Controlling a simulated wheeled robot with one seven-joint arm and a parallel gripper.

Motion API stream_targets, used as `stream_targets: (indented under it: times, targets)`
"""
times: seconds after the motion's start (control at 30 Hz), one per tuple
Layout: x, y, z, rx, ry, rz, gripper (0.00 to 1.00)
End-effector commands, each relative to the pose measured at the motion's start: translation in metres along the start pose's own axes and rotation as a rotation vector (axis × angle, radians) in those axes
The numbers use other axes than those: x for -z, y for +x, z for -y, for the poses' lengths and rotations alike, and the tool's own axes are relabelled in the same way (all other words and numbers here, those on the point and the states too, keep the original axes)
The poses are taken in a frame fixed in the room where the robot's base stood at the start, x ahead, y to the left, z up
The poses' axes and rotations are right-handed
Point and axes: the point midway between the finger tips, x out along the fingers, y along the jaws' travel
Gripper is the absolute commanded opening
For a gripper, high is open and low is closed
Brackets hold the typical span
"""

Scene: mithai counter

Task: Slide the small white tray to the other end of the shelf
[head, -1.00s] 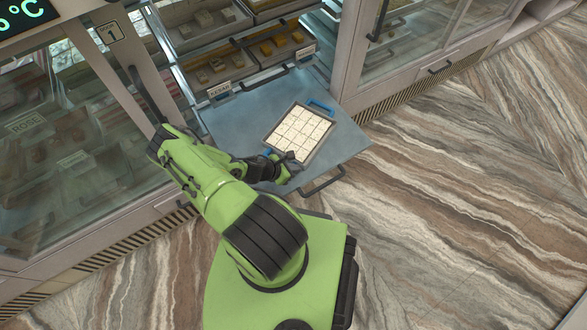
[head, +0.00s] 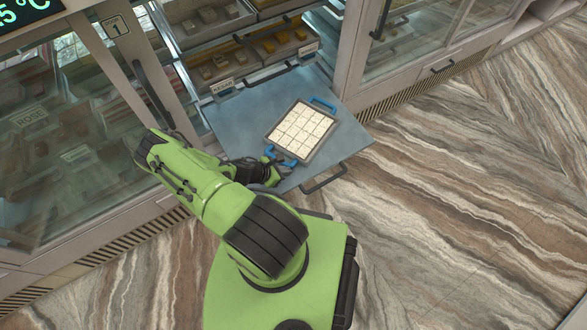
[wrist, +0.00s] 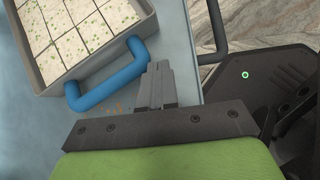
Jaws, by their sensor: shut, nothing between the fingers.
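The small tray (head: 323,145) lies flat on the pulled-out blue-grey shelf (head: 235,125), towards its right part. It has a pale grey rim, a blue handle at each end, and is filled with white square pieces. My gripper (head: 277,172) is low over the shelf's front part, at the tray's near end. In the wrist view my shut, empty gripper fingers (wrist: 158,80) are just right of the tray's near blue handle (wrist: 108,82). I cannot tell whether they touch it. The tray's wall (wrist: 105,52) shows beyond the handle.
A black pull handle (head: 322,178) runs along the shelf's front edge. Compartments of sweets (head: 265,50) stand behind the shelf. Glass cabinet doors (head: 75,150) flank it on the left.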

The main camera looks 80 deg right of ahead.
Motion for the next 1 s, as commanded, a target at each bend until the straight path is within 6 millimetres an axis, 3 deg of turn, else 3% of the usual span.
stream_targets:
  times: [0.1, 0.33, 0.67, 0.77, 1.0]
  targets:
    - [-0.005, -0.041, -0.001, -0.003, -0.002, 0.000, 0.00]
    - [-0.004, -0.089, 0.000, -0.001, 0.000, 0.000, 0.00]
    - [-0.002, -0.097, 0.001, 0.002, 0.001, 0.002, 0.00]
    - [-0.002, -0.097, 0.001, 0.002, 0.001, 0.002, 0.10]
    - [-0.003, -0.096, -0.001, 0.026, -0.006, -0.029, 0.10]
